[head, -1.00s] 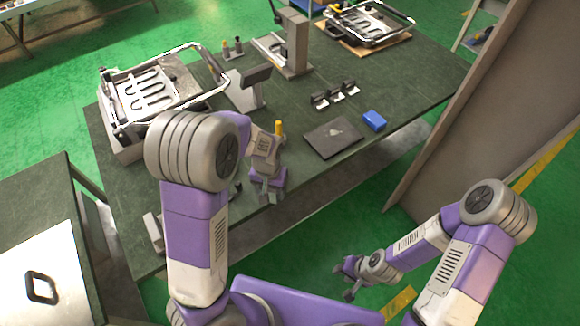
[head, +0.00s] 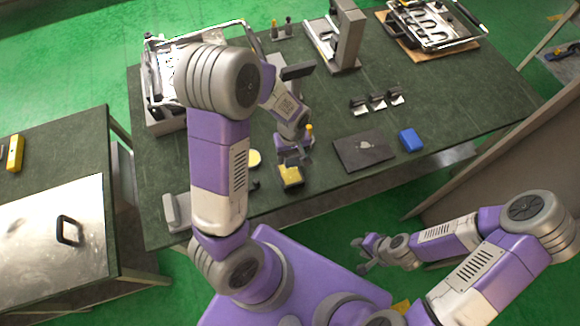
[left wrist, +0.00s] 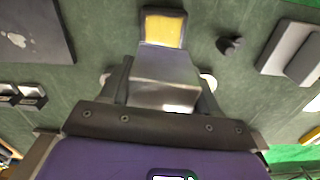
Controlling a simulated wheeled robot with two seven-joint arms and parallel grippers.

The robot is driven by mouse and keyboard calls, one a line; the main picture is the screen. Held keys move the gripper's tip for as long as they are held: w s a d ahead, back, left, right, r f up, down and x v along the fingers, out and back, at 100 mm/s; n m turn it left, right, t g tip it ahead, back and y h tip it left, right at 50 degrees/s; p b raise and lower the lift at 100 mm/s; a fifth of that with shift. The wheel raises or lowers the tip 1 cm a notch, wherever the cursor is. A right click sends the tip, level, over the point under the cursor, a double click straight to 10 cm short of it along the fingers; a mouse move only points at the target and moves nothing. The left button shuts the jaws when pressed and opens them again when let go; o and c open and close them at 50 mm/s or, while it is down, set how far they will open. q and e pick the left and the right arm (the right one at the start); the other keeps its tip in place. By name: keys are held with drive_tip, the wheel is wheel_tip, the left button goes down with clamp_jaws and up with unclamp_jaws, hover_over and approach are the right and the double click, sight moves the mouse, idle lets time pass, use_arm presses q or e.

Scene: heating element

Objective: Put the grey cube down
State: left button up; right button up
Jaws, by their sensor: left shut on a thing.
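My left gripper (head: 294,154) is over the dark green worktable (head: 330,185), to the left of a dark flat plate. In the left wrist view the grey cube (left wrist: 165,80) sits between its two fingers, and the gripper is shut on it. In the head view the cube is hard to make out at the gripper. I cannot tell whether its underside touches the table. A yellow-topped block (head: 291,176) is just in front of the gripper and also shows past the cube in the left wrist view (left wrist: 164,30). My right gripper (head: 368,254) is empty and looks open, off the table's front edge.
A pale round disc (head: 254,158) and a grey block (head: 176,212) are to the left. Bare tabletop lies between these things.

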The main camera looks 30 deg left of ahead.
use_arm(q)
drive_tip(key=shift+a+r+n, duration=0.2)
drive_tip(key=shift+r+n, duration=0.05)
drive_tip(key=shift+n, duration=0.15)
drive_tip(key=shift+f, duration=0.2)
hover_over(290, 173)
wheel_tip(290, 173, down, 6)
drive_tip(key=shift+w, duration=0.1)
wheel_tip(290, 173, down, 3)
drive_tip(key=shift+f, duration=0.35)
